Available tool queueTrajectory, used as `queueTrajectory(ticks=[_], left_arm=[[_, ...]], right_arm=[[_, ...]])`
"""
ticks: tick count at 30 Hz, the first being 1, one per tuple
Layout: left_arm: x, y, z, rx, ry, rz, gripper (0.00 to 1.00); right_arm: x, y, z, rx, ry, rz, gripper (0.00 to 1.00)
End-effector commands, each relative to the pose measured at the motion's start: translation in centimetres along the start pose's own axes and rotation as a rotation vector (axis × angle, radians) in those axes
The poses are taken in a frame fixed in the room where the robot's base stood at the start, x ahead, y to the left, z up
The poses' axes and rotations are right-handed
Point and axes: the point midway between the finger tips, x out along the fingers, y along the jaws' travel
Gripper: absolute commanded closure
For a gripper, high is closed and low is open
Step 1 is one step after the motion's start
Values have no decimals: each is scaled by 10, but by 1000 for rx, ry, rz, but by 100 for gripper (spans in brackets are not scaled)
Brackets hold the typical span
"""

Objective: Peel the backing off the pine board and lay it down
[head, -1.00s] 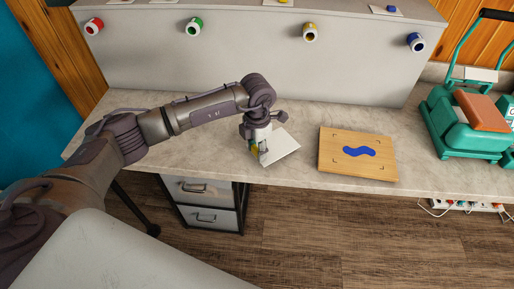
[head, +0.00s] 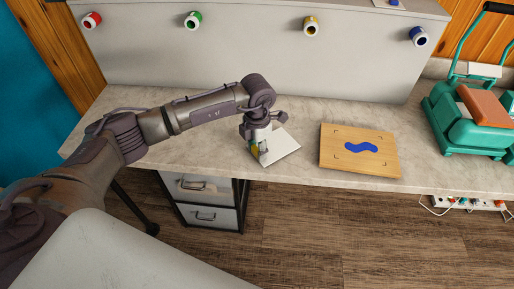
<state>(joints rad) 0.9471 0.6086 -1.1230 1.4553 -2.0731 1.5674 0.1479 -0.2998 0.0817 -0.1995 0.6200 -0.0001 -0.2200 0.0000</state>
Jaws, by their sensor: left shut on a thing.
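The pine board (head: 335,164) lies flat on the counter, right of the middle in the head view. A blue wavy shape (head: 361,147) sits on it inside dark corner marks. My left gripper (head: 262,150) is left of the board, low over the counter. It is shut on a white sheet, the backing (head: 283,147), which is at counter level; I cannot tell whether it rests on the counter. The gripper partly hides the sheet's left side, where a bit of yellow and green shows. My right gripper is not in view.
Red (head: 92,20), green (head: 192,21), yellow (head: 311,26) and blue (head: 419,37) rolls stick out of the grey panel behind. A teal machine (head: 462,126) stands at the counter's right. Drawers (head: 205,190) are under the counter (head: 205,150). The counter between sheet and board is clear.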

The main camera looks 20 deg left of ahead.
Motion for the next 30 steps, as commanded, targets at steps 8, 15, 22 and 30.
queueTrajectory(ticks=[8, 15, 22, 30], left_arm=[[4, 0, 0, -1, 0, 0, 100], [4, 0, 0, -1, 0, 0, 100], [8, 0, 0, 0, -1, 0, 100], [7, 0, 0, 0, 0, 0, 45]], right_arm=[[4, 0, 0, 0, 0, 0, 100], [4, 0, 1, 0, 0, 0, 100], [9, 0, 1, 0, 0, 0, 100], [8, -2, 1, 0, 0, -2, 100]])
